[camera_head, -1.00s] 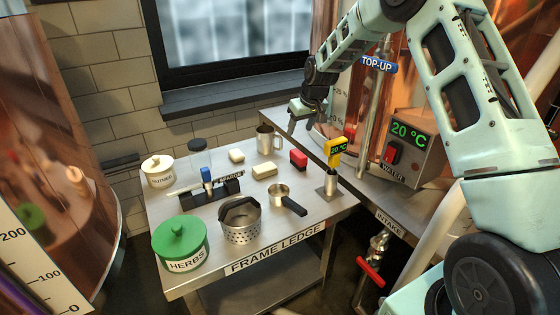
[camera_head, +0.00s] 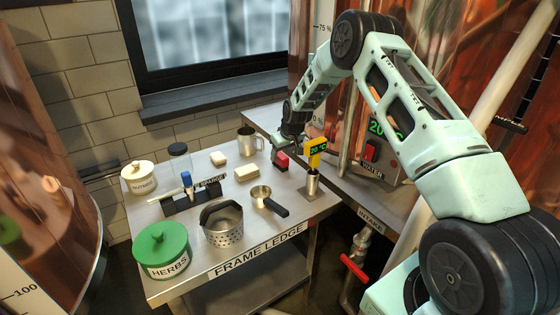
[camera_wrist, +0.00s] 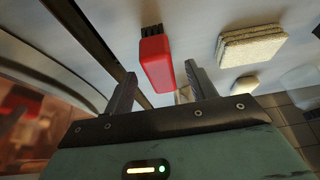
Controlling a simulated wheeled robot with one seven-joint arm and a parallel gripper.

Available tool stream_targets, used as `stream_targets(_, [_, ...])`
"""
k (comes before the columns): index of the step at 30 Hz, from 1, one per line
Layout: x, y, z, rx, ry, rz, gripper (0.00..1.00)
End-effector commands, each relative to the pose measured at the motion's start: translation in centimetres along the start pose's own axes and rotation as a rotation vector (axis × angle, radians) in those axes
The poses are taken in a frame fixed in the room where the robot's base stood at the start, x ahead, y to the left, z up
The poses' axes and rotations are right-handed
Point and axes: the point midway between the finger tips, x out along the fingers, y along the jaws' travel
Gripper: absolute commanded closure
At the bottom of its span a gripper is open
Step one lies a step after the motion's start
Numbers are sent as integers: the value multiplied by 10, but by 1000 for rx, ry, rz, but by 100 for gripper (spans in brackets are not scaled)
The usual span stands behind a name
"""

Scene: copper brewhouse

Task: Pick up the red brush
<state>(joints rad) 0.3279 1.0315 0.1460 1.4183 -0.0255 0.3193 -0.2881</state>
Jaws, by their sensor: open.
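The red brush (camera_head: 282,161) lies on the steel table (camera_head: 290,243) labelled FRAME LEDGE, near its right back edge. In the wrist view the red brush (camera_wrist: 156,64) shows as a red block with dark bristles at its far end. My gripper (camera_head: 282,146) is above and just behind the brush in the head view, and partly covers it. In the wrist view my gripper (camera_wrist: 160,82) has its two fingers apart, one on each side of the brush's near part. The jaws are open and hold nothing. I cannot tell the height left between fingers and table.
A yellow thermometer (camera_head: 315,150) in a metal cup stands close right of the brush. A metal mug (camera_head: 249,141) and pale blocks (camera_head: 246,173) are to its left. A small pan (camera_head: 262,192), strainer (camera_head: 222,228) and green HERBS pot (camera_head: 162,252) stand in front.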

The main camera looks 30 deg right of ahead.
Motion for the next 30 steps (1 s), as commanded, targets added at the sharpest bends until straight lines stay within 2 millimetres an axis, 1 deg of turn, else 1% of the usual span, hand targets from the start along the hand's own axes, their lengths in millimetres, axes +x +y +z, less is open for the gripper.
stream_targets(1, [9,0,1,0,-3,-1,44])
stream_targets(3, [20,0,2,0,-3,-1,44])
stream_targets(7, [35,0,1,0,-2,0,44])
stream_targets(10, [40,0,1,0,-1,0,44])
stream_targets(16, [41,0,1,0,-1,0,44])
stream_targets(17, [41,0,1,0,-1,0,46])
stream_targets(18, [41,0,1,0,-1,0,58])
stream_targets(20, [41,0,1,0,-1,0,74])
stream_targets(21, [41,0,1,0,-1,0,85])
stream_targets(22, [41,0,1,0,-1,0,93])
stream_targets(30, [40,0,0,0,0,0,93])
